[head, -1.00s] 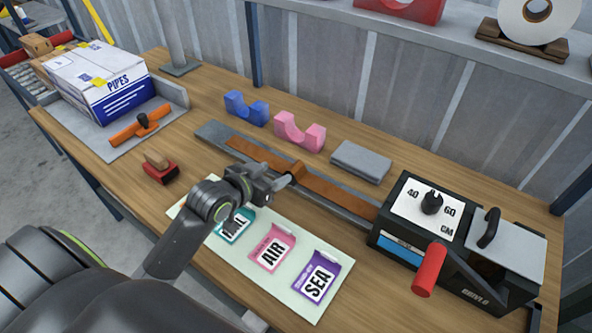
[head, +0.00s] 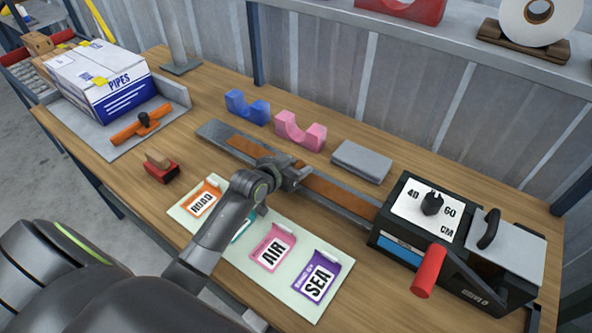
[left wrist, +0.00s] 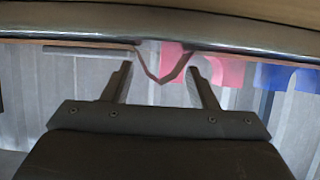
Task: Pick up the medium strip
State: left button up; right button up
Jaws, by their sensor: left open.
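A brown tape strip (head: 338,190) lies along the grey metal rail (head: 211,130) that runs out from the black dispenser (head: 405,237). I take it to be the medium strip. My left gripper (head: 297,174) is over the middle of the rail and covers part of the strip. In the left wrist view, the gripper (left wrist: 160,78) is open. A brown V-shaped fold of the strip (left wrist: 161,80) shows between its fingertips, with gaps to both fingers. My right gripper is not in view.
A pink cradle (head: 300,134), a blue cradle (head: 246,108) and a grey block (head: 361,162) stand behind the rail. A label sheet (head: 297,300), a red stamp (head: 162,170) and a PIPES box (head: 98,82) are also on the table.

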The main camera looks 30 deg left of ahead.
pick_arm(q)
jog(key=shift+w+f, duration=0.15)
jog(key=shift+w, duration=0.15)
jog(key=c, duration=1)
jog(key=shift+c, duration=0.2)
